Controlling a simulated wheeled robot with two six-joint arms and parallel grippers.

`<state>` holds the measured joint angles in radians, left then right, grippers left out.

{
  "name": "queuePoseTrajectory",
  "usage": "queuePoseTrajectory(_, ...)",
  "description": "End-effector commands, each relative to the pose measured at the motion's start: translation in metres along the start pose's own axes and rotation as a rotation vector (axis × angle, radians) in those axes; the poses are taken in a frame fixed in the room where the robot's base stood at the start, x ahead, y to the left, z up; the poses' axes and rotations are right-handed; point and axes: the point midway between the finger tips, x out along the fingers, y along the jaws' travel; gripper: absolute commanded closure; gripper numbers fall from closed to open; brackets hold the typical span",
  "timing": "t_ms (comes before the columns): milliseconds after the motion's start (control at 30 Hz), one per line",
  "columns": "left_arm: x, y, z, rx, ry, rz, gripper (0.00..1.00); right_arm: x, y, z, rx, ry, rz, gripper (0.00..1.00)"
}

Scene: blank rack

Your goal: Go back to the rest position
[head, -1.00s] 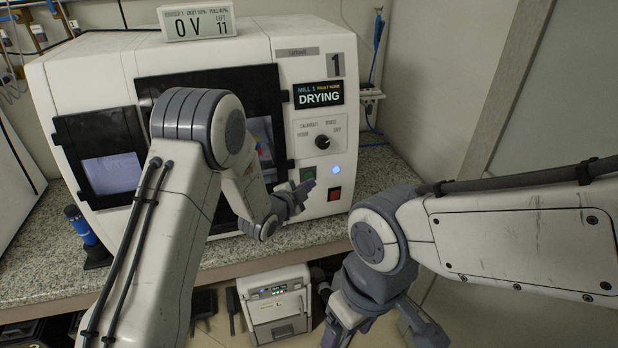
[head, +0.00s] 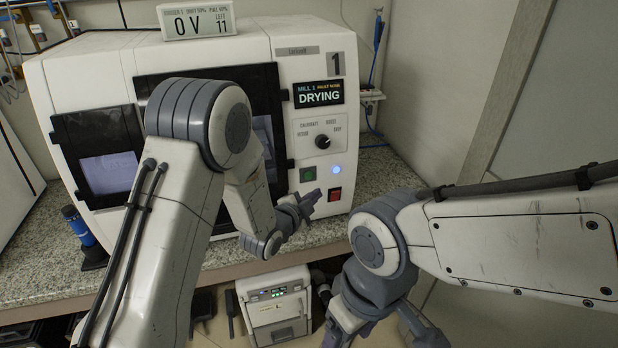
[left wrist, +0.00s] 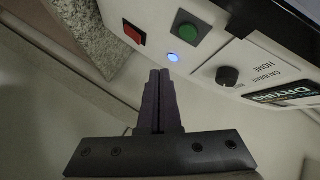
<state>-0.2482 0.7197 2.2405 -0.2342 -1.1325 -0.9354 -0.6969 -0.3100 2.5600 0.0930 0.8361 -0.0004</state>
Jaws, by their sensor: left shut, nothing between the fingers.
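My left gripper (head: 312,202) is in front of the lower right part of the white mill, near its buttons. In the left wrist view its two dark fingers (left wrist: 159,78) are together with nothing between them, apart from the mill's panel. My right gripper (head: 372,335) hangs low at the bottom of the head view, partly cut off, and its fingertips do not show clearly. The mill (head: 305,75) has a screen (head: 319,94) reading DRYING, a knob (head: 323,142), a green button (head: 308,174), a red button (head: 335,194) and a lit blue light (head: 338,169).
The mill stands on a speckled worktop (head: 372,180). A display box (head: 197,20) reading 0 V sits on top of it. A blue cylinder (head: 77,225) stands at left. A small white unit (head: 275,305) is below the worktop edge. A wall and panel are at right.

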Motion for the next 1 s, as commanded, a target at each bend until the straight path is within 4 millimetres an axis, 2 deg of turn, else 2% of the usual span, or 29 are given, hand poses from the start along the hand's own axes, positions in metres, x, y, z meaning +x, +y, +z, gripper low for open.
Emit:
queuePoseTrajectory(400,0.000,0.000,-0.001,-0.003,-0.002,0.004,1.00,0.000,0.000,0.000,0.000,0.000,0.000,0.25)
queuePoseTrajectory(533,-0.006,0.002,-0.012,-0.043,-0.036,0.058,1.00,0.000,0.000,0.000,0.000,0.000,0.000,0.25)
queuePoseTrajectory(600,-0.015,0.006,-0.022,-0.096,-0.082,0.118,1.00,0.000,0.000,0.000,0.000,0.000,0.000,0.25)
queuePoseTrajectory(667,-0.029,0.012,-0.032,-0.155,-0.137,0.183,1.00,0.000,0.000,0.000,0.000,0.000,0.000,0.25)
queuePoseTrajectory(767,-0.061,0.025,-0.048,-0.270,-0.254,0.297,1.00,0.000,0.000,0.000,0.000,0.000,0.000,0.25)
queuePoseTrajectory(867,-0.104,0.041,-0.061,-0.385,-0.384,0.404,1.00,0.000,0.000,0.000,0.000,0.000,0.000,0.25)
queuePoseTrajectory(967,-0.155,0.057,-0.072,-0.495,-0.526,0.503,1.00,0.000,0.000,0.000,0.000,0.000,0.000,0.25)
queuePoseTrajectory(1000,-0.178,0.064,-0.076,-0.536,-0.587,0.541,1.00,0.000,0.000,0.000,0.000,0.000,0.000,0.25)
